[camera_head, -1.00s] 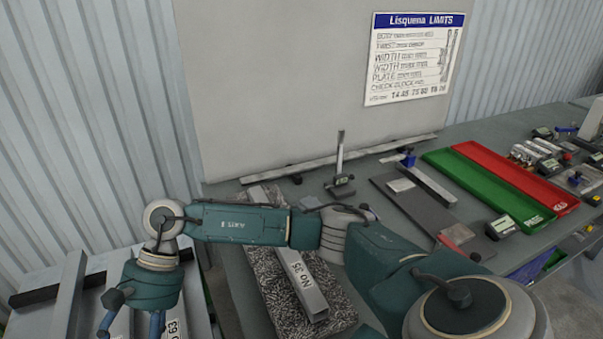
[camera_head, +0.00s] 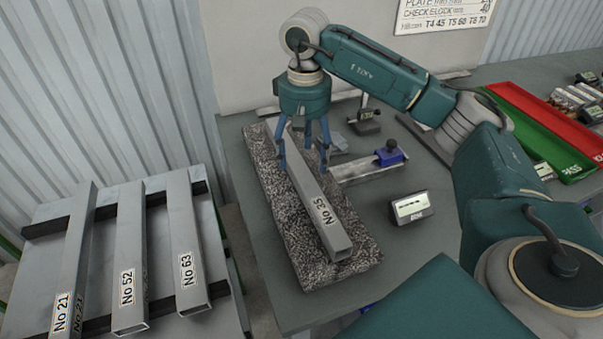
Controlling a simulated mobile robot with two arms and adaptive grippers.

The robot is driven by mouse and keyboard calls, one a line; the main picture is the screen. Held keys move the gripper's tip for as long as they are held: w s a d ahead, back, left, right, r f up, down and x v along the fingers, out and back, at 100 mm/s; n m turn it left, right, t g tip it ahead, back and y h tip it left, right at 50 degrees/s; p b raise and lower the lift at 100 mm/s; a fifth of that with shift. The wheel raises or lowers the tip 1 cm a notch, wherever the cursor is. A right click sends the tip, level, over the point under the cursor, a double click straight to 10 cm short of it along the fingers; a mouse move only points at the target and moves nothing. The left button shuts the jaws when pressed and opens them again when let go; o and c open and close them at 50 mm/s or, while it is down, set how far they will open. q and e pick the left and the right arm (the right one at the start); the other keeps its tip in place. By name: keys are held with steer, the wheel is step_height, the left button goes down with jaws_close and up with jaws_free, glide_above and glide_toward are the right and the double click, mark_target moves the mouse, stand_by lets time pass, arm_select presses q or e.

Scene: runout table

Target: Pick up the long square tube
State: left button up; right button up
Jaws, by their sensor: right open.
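A long grey square tube marked No 35 (camera_head: 318,200) lies lengthwise on a speckled stone slab (camera_head: 285,245). Its open end points toward me. My right gripper (camera_head: 304,163) hangs downward over the far part of this tube. Its blue fingers are spread, one on each side of the tube, and it is open. I cannot tell whether the fingers touch the tube or slab. The tube's far part is partly hidden by the gripper. My left gripper is not in view.
Tubes marked No 21 (camera_head: 75,255), No 52 (camera_head: 130,255) and No 63 (camera_head: 183,235) lie on a rack at left. A small display box (camera_head: 411,206), a blue-ended tool (camera_head: 388,154) and an upright gauge (camera_head: 363,122) stand right of the slab. Green (camera_head: 548,150) and red (camera_head: 560,118) trays lie further right.

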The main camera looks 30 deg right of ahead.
mark_target(304, 168)
steer(key=shift+s+f+p, duration=0.1)
steer(key=shift+f+p, duration=0.2)
steer(key=shift+f, duration=0.1)
step_height(304, 168, down, 4)
steer(key=shift+r+p, duration=0.15)
steer(key=shift+p, duration=0.5)
steer(key=shift+f, duration=0.35)
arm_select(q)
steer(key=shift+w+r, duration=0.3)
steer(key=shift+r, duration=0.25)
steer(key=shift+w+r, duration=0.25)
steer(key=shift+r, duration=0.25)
arm_select(e)
steer(key=shift+r, duration=0.1)
jaws_close()
